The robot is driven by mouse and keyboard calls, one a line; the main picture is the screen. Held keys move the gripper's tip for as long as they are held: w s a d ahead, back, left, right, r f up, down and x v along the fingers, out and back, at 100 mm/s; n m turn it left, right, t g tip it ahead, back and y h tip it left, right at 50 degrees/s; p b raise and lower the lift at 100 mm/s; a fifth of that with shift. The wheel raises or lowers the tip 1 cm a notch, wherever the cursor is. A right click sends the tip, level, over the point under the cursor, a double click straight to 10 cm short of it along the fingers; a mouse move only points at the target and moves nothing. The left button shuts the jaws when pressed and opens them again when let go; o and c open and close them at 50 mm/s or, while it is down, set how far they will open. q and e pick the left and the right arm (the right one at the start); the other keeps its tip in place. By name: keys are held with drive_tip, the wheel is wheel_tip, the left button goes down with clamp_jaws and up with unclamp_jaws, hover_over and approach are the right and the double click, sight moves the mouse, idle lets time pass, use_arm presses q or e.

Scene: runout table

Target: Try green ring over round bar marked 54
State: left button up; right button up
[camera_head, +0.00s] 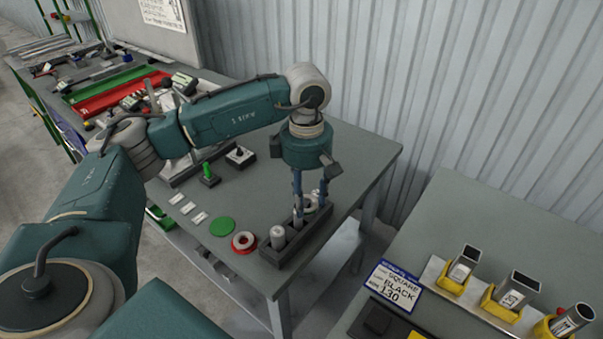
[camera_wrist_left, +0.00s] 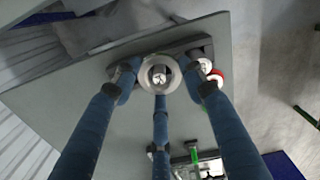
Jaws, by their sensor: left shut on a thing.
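My left gripper (camera_head: 309,204) is above the far end of a dark rack (camera_head: 285,254) holding upright round bars. I cannot tell how far down the bar the ring is. No green shows on this ring, and I cannot read a mark 54. Another bar (camera_head: 278,238) stands at the near end of the rack. My right gripper is out of view.
A red-rimmed ring (camera_head: 244,242) and a flat green disc (camera_head: 222,227) lie left of the rack. White labels (camera_head: 188,208) and a green peg on a dark base (camera_head: 208,173) are further left. A second table with square tubes (camera_head: 465,262) stands right, across a gap.

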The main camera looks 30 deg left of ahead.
use_arm(q)
drive_tip(key=a+n, duration=0.2)
drive_tip(key=w+a+n, duration=0.1)
drive_tip(key=shift+w+a+r+n+p, duration=0.1)
drive_tip(key=shift+a+r+n+p, duration=0.05)
drive_tip(key=shift+r+n+p, duration=0.15)
drive_tip(key=shift+w+a+n, duration=0.15)
drive_tip(key=shift+a+n, duration=0.15)
drive_tip(key=shift+n, duration=0.1)
drive_tip(key=shift+w+d, duration=0.1)
drive_tip(key=shift+d, duration=0.15)
drive_tip(key=shift+a, duration=0.1)
drive_tip(key=shift+f+b, duration=1.2)
drive_tip(key=shift+f, duration=0.2)
drive_tip(key=shift+f+b, duration=0.9)
drive_tip(key=shift+f, duration=0.45)
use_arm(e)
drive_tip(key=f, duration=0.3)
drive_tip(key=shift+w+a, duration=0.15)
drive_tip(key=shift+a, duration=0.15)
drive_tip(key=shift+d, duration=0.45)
